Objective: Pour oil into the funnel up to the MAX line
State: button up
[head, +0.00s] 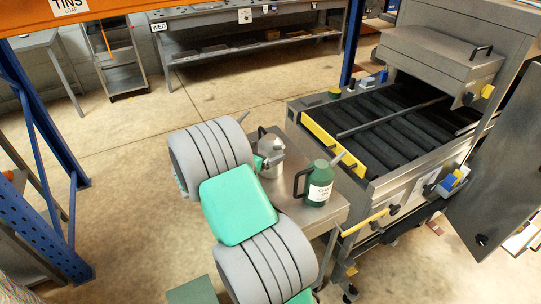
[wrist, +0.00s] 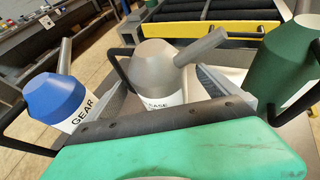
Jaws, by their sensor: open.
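The grey can also shows in the head view (head: 271,155), partly behind my arm. A blue can (wrist: 58,97) labelled "GEAR" stands to its left. A green can (head: 318,184), whose label seems to read "CHAIN OIL", stands to its right. I cannot make out a funnel or a MAX line.
The cans stand on a small metal table (head: 325,211). Right of it is the tray cleaner (head: 395,120) with black rollers and a yellow front bar. A blue rack post (head: 45,180) stands at left. The concrete floor behind the table is clear.

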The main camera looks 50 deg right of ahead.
jog(key=x, duration=0.4)
jog(key=shift+w+d+r, duration=0.15)
jog(key=shift+d, duration=0.05)
jog(key=shift+c, duration=0.2)
jog(key=c, duration=2)
jog(key=shift+r, duration=0.15)
